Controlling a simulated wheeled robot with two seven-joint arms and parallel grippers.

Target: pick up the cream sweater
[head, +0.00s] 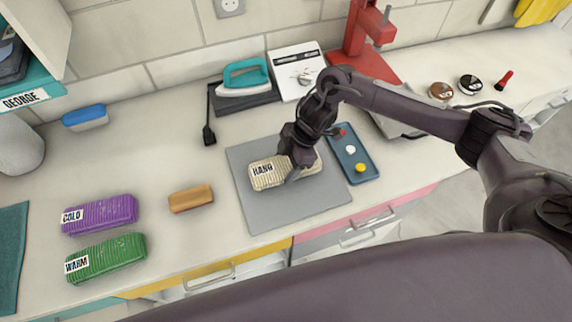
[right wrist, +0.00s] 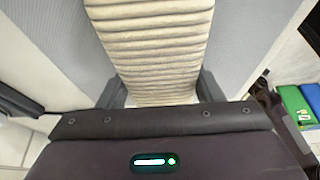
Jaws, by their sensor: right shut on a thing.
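The cream sweater (head: 268,174) is a folded, ribbed bundle with a label reading HANG. It lies on a grey mat (head: 262,213) in the middle of the counter. My right gripper (head: 299,160) is over the right part of the sweater and shut on it. In the right wrist view the sweater (right wrist: 152,50) runs between the two fingers of the right gripper (right wrist: 158,92), one at each side. I cannot tell whether it is lifted off the mat. My left gripper is not in view.
Purple (head: 100,214) and green (head: 107,258) folded bundles and a brown block (head: 191,199) lie to the left. A teal iron (head: 243,78) stands behind the mat. A blue tray (head: 353,156) sits close on the right.

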